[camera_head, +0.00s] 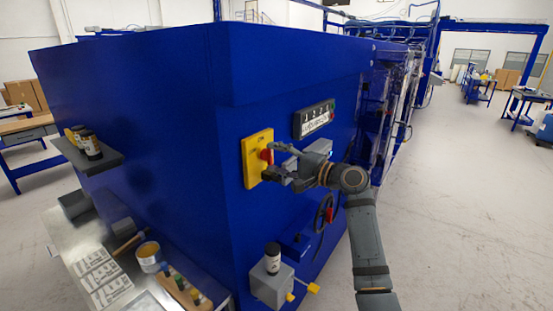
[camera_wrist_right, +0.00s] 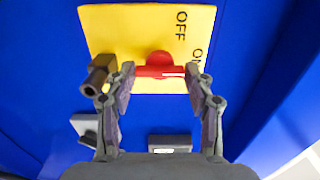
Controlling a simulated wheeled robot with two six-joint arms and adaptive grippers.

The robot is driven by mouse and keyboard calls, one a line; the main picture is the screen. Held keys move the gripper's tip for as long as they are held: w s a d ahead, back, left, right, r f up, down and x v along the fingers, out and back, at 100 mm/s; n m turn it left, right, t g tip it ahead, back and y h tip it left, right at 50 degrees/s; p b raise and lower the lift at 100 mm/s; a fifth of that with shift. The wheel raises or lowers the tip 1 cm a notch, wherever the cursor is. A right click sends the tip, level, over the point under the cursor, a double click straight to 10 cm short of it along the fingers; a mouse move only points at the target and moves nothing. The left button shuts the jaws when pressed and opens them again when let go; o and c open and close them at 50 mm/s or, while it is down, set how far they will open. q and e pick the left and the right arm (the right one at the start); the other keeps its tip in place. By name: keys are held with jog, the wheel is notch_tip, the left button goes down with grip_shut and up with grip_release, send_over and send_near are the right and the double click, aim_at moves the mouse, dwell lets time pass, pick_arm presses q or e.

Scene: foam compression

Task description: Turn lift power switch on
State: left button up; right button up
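The red switch handle (camera_head: 267,157) sits on a yellow panel (camera_head: 257,172) on the blue machine's side. In the right wrist view the red handle (camera_wrist_right: 158,71) lies crosswise on the yellow plate (camera_wrist_right: 120,30), with a white mark near its right end. OFF is printed above right of it, and ON, partly hidden, at its right. My right gripper (camera_head: 272,163) is at the panel with its fingers spread. In the wrist view its fingertips (camera_wrist_right: 160,72) stand at the handle's two ends; I cannot tell whether they touch it. My left gripper is not in view.
A black-framed control panel (camera_head: 314,119) is right of the switch. A handwheel (camera_head: 324,213) and a grey box (camera_head: 272,287) with a dark jar are below. A brown cylindrical part (camera_wrist_right: 98,75) juts out beside the left finger. Open floor (camera_head: 460,200) lies to the right.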

jog(key=o, duration=0.4)
